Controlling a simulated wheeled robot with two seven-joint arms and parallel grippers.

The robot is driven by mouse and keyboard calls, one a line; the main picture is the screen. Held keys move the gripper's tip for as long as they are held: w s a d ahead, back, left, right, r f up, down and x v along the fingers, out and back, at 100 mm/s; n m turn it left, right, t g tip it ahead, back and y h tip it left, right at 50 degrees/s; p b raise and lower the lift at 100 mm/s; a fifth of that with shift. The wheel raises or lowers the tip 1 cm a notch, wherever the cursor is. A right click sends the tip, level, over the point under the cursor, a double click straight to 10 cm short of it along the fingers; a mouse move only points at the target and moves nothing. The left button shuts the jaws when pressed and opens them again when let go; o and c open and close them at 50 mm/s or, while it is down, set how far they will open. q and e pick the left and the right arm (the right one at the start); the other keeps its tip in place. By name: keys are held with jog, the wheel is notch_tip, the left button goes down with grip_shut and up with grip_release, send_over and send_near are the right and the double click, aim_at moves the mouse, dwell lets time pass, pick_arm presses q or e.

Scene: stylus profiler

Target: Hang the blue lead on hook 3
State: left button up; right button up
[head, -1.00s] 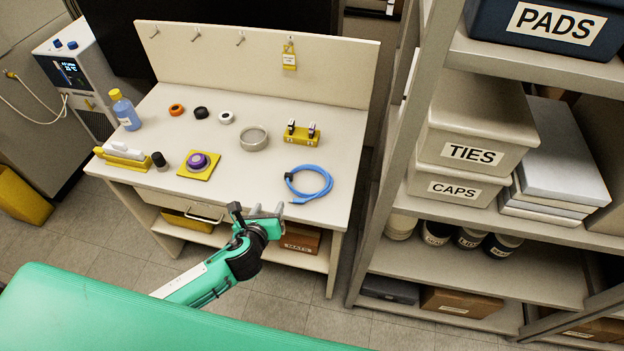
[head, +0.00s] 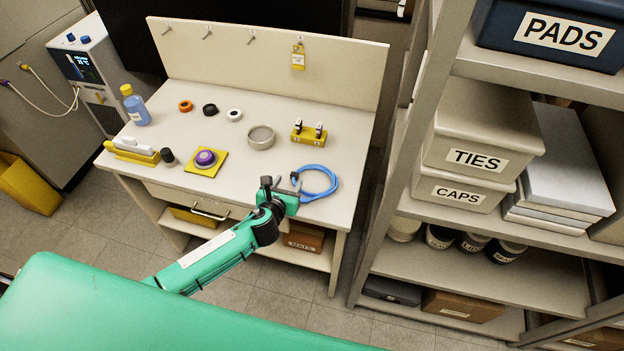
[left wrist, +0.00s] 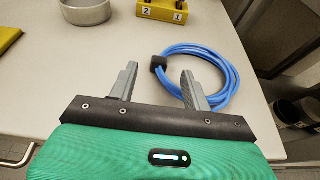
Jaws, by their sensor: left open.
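The blue lead (head: 334,182) lies coiled on the bench top near its front right edge. In the left wrist view the coil (left wrist: 203,48) has a black band on its left side. My left gripper (head: 283,181) is open and empty at the near left side of the coil. In the left wrist view its fingers (left wrist: 158,74) point toward the band, and the right finger overlaps the coil's edge in the picture. I cannot tell whether they touch. Small hooks, including one bare hook (head: 251,37), line the back panel; I see no readable hook numbers. My right gripper is not in view.
A yellow tag (head: 298,57) hangs at the panel's right. A yellow block with numbered positions (head: 309,138) and a round metal dish (head: 261,137) stand behind the lead. A yellow pad with a purple knob (head: 205,158) lies left. A shelf rack (head: 405,160) stands right of the bench.

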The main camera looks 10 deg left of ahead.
aim_at(294, 174)
pick_arm(q)
jog(key=shift+p+x, duration=0.35)
jog(key=shift+x, duration=2.15)
jog(key=shift+f, duration=0.15)
jog(key=shift+c, duration=0.2)
grip_shut()
